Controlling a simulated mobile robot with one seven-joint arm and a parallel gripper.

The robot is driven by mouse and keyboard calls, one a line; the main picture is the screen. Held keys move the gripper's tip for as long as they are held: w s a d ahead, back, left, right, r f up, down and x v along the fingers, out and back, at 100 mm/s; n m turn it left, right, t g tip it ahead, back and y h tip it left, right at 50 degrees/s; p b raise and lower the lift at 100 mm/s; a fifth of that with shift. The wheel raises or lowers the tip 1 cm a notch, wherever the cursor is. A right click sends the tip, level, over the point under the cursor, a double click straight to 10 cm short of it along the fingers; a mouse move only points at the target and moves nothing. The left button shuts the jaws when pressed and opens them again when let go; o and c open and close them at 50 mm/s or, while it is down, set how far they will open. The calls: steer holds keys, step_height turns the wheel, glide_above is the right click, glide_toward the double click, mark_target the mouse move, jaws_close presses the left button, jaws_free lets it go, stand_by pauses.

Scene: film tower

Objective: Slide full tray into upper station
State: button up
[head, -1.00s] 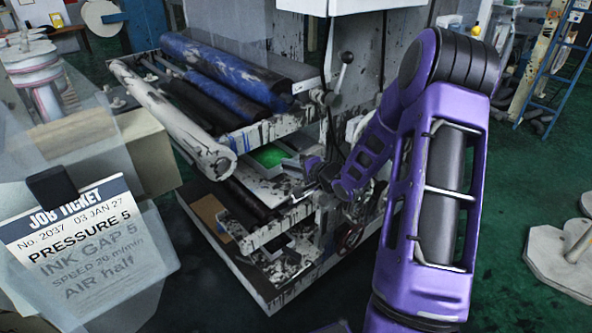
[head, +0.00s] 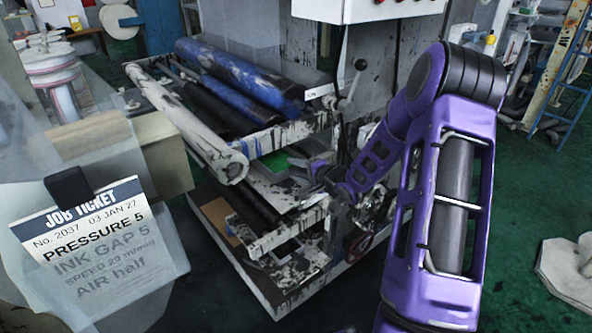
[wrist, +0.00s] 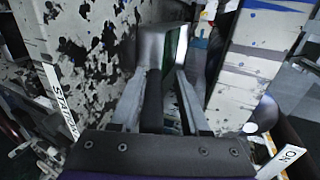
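The tray (head: 272,163) shows in the head view as a small patch of green, low between the press's rollers and its right side frame. Most of it is hidden by the rollers and my arm. My gripper (head: 318,171) is at the right end of this opening, close to the tray. In the wrist view my two fingers (wrist: 165,78) stand apart, with a dark bar between them. A grey piece with a green strip (wrist: 183,45) shows at the fingertips. I cannot tell whether the fingers clamp it. The upper station's inner supports are mostly hidden.
Blue, black and white rollers (head: 228,80) lie above the opening. A lever (head: 352,88) stands just behind my arm. A lower shelf (head: 290,245) is beneath. A job ticket (head: 85,240) hangs at left.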

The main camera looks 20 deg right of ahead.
steer(key=shift+o, duration=0.5)
steer(key=p+v, duration=0.1)
steer(key=v, duration=1.6)
steer(key=shift+s+p, duration=0.25)
steer(key=shift+p, duration=0.1)
steer(key=shift+w+d, duration=0.1)
